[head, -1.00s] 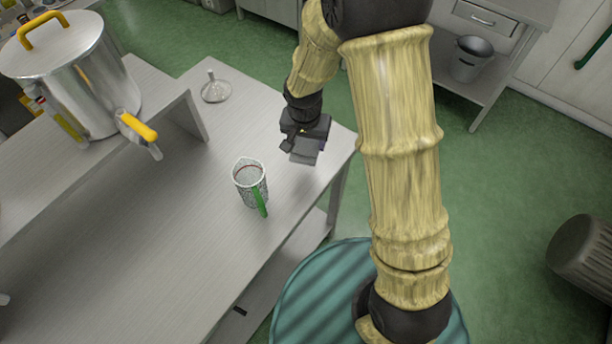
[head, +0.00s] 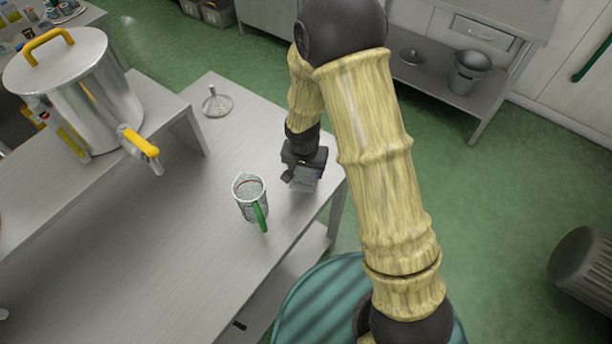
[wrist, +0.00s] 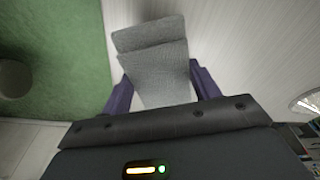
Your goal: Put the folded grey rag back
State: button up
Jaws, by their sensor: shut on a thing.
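The folded grey rag (wrist: 152,60) fills the middle of the wrist view, between the two purple fingers of my gripper (wrist: 162,92), which is shut on it. In the head view, my gripper (head: 302,172) points down at the right end of the steel table (head: 150,235). The rag (head: 308,180) shows there only as a small grey patch under the gripper. I cannot tell whether the rag touches the tabletop.
A speckled mug (head: 249,198) with a green handle stands left of my gripper. A large steel pot (head: 80,95) with yellow handles stands on a raised shelf at left. Bare tabletop lies left of the mug.

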aim_at(306, 178)
jog(key=shift+f, duration=2.05)
jog(key=shift+f, duration=0.2)
jog(key=o, duration=0.9)
jog(key=shift+o, duration=0.2)
jog(key=shift+r, duration=0.1)
jog(key=r, duration=0.4)
jog(key=s+r, duration=0.1)
jog(key=r, duration=0.7)
jog(key=shift+s+a, duration=0.2)
jog(key=shift+s, duration=0.15)
